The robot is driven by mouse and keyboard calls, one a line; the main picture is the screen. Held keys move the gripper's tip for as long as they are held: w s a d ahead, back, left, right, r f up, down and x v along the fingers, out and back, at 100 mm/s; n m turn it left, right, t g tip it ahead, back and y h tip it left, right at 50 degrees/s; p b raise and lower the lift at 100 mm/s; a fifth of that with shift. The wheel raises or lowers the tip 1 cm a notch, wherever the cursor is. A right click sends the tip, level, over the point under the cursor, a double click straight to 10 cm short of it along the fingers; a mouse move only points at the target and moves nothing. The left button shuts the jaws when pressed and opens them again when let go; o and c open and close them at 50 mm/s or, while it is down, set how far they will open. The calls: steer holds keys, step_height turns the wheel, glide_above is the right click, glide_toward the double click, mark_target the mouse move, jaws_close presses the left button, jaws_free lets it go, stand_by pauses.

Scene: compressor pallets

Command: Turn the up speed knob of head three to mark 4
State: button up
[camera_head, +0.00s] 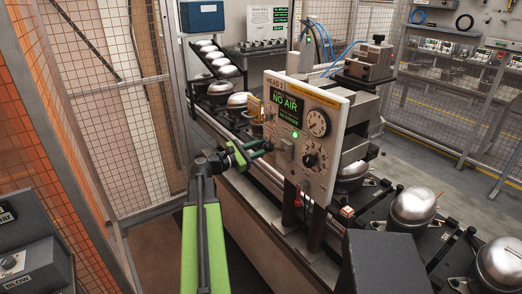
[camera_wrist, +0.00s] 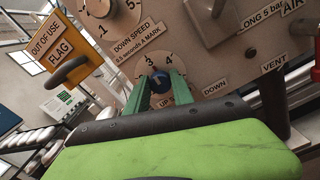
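The up speed knob (camera_wrist: 158,85) is a small dark blue knob on a round dial plate. The numbers 3 and 4 show above it, and its label is partly hidden. A pale line on the knob points up toward the 3 and 4 side; I cannot tell the exact mark. My gripper (camera_wrist: 157,88) has its two green fingers on either side of the knob, which appears to fill the gap between them. In the head view my gripper (camera_head: 252,150) is at the left edge of the HEAD 3 panel (camera_head: 318,172). It hides the knob there.
The down speed dial (camera_wrist: 108,16) sits just above. A yellow OUT OF USE flag tag (camera_wrist: 56,42) with a dark hook is left. A lever (camera_wrist: 210,30) and VENT label are right. The panel's screen (camera_head: 287,107) reads NO AIR. Metal domes on a conveyor stand both sides.

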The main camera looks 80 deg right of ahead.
jaws_close()
steer(key=shift+a, duration=0.15)
steer(key=shift+m, duration=0.3)
steer(key=m, duration=1)
steer(key=shift+s, duration=0.1)
steer(key=shift+m, duration=0.3)
